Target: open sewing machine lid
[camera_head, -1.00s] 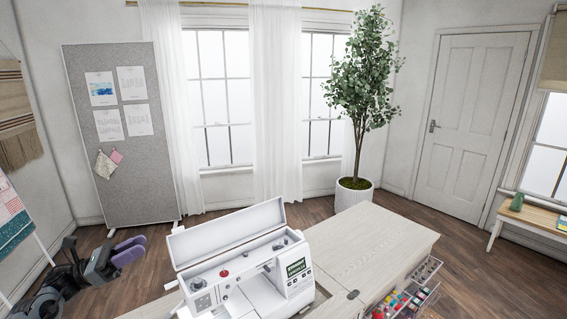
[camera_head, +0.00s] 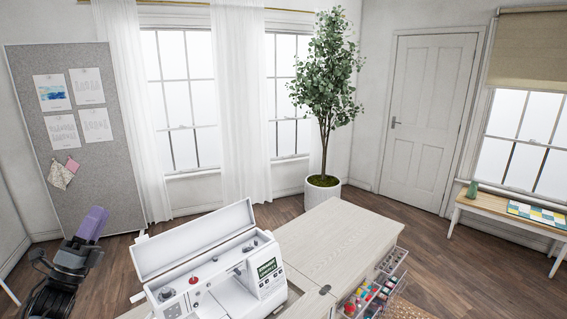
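The white sewing machine (camera_head: 235,290) sits in the pale wood cabinet (camera_head: 335,235) at the lower middle. Its lid (camera_head: 195,238) stands raised along the machine's back edge, and the top with its knobs and a red button is exposed. My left gripper (camera_head: 94,222) has purple fingers pointing up. It is to the left of the machine, apart from the lid. The fingers overlap from this angle, so their opening cannot be judged. My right gripper is out of view.
Open clear drawers (camera_head: 362,293) with colored spools stick out on the cabinet's right side. A grey pinboard (camera_head: 85,140) stands behind my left arm. A potted tree (camera_head: 322,188) stands behind the cabinet. A low bench (camera_head: 490,208) is at the far right.

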